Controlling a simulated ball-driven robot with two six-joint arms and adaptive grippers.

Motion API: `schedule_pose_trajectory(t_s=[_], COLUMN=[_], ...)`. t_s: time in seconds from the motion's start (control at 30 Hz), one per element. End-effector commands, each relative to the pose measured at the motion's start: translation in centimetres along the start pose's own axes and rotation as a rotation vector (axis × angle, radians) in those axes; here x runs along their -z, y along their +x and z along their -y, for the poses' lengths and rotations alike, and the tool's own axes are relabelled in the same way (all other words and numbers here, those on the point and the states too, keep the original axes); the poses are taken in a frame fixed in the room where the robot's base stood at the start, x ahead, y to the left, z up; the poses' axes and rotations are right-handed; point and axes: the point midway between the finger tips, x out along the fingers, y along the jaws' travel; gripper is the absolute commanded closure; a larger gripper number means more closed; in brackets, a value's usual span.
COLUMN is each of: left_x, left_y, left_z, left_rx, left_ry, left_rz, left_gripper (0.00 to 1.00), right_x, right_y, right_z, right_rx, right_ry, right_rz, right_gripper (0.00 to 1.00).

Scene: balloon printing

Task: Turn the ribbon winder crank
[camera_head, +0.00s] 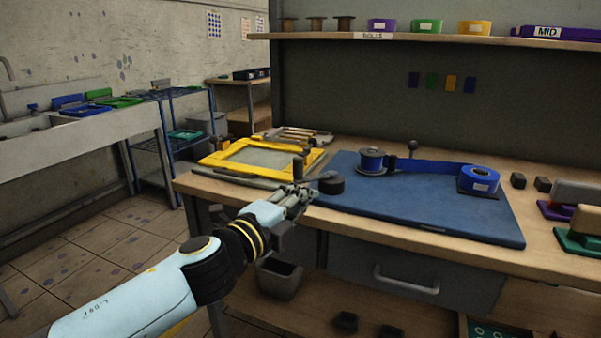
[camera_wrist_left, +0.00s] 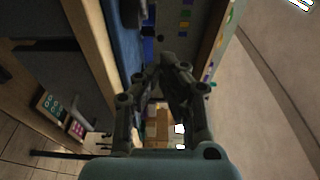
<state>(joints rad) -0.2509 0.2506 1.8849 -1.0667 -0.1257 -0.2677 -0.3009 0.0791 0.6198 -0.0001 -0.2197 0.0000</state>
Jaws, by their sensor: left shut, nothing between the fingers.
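The ribbon winder stands on the blue mat (camera_head: 420,205). A dark round hub with an arm and upright handle, which looks like the crank (camera_head: 331,183), sits at the mat's front left. My left gripper (camera_head: 303,192) is shut and empty, just left of and in front of this crank; I cannot tell whether they touch. In the left wrist view its fingers (camera_wrist_left: 168,62) come together. My right gripper is not in view.
A yellow-framed screen (camera_head: 214,160) lies on the bench left of the mat. Stamps (camera_head: 577,232) stand at the right end. A shelf (camera_head: 440,40) with colored rolls runs above. A grey bin (camera_head: 279,278) is below the bench edge.

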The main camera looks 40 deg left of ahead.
Motion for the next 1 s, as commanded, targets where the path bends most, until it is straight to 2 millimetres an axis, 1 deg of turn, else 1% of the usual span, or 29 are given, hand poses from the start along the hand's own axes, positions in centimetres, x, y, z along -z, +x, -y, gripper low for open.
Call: schedule_pose_trajectory(t_s=[0.03,0.07,0.2,0.3,0.4,0.5,0.6,0.7,1.0], left_x=[0.0,0.1,0.1,0.1,-1.8,-2.9,-3.5,-3.8,-3.9], left_y=[1.2,1.9,5.0,6.9,6.9,7.2,7.3,7.4,7.4], left_z=[0.5,0.5,0.3,0.2,-0.2,-0.3,-0.2,-0.1,-0.1], left_rx=[0.002,0.003,0.001,0.000,-0.002,-0.003,-0.002,-0.002,-0.002], left_ry=[-0.002,-0.004,-0.003,-0.003,0.004,0.002,0.000,-0.002,-0.003], left_rz=[0.001,0.000,-0.001,-0.001,-0.002,-0.002,-0.003,-0.003,-0.003], left_gripper=[1.00,1.00,1.00,1.00,1.00,1.00,1.00,1.00,1.00], right_x=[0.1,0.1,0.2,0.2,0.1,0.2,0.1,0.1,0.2], right_y=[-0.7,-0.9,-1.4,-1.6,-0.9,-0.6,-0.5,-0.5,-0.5], right_z=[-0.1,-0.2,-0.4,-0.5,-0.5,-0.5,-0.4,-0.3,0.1], right_rx=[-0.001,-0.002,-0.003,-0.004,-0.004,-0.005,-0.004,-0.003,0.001], right_ry=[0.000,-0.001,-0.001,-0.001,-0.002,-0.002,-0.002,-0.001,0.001], right_rz=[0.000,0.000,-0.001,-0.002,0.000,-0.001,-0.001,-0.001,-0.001], right_gripper=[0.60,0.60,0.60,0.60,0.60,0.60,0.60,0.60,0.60])
